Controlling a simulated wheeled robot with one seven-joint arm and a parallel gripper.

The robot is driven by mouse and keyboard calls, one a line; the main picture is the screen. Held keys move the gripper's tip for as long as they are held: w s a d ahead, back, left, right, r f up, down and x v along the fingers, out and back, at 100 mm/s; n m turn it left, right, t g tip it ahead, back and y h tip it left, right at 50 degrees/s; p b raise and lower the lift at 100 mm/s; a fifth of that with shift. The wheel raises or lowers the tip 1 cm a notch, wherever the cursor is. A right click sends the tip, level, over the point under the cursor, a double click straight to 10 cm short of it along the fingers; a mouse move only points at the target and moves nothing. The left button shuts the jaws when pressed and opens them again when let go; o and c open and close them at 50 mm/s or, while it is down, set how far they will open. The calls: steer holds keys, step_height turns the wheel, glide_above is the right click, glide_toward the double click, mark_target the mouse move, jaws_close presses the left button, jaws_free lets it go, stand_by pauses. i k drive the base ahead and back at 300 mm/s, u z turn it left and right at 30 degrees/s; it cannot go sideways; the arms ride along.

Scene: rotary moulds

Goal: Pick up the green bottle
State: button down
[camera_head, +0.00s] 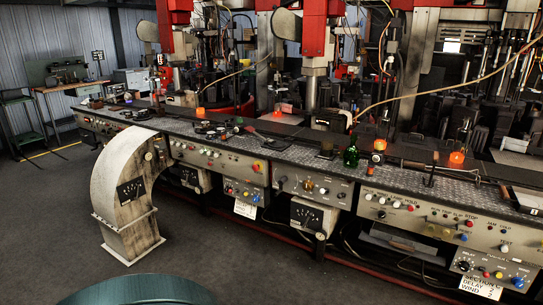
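The green bottle (351,156) is small, dark green and upright. It stands near the front edge of the long dark metal bench (290,152), right of the picture's middle. Its base looks to rest on the bench top. My gripper does not show in this view, so nothing of mine is seen near the bottle.
A small orange-lit item (378,145) stands just right of the bottle. A rod with a handle (430,170) stands farther right. Control panels (218,160) line the bench front. A curved grey duct (125,190) stands left. Dark floor (230,255) in front is open.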

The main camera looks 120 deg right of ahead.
mark_target(352, 154)
steer(key=z, duration=4.3)
steer(key=i, duration=3)
steer(key=z, duration=0.7)
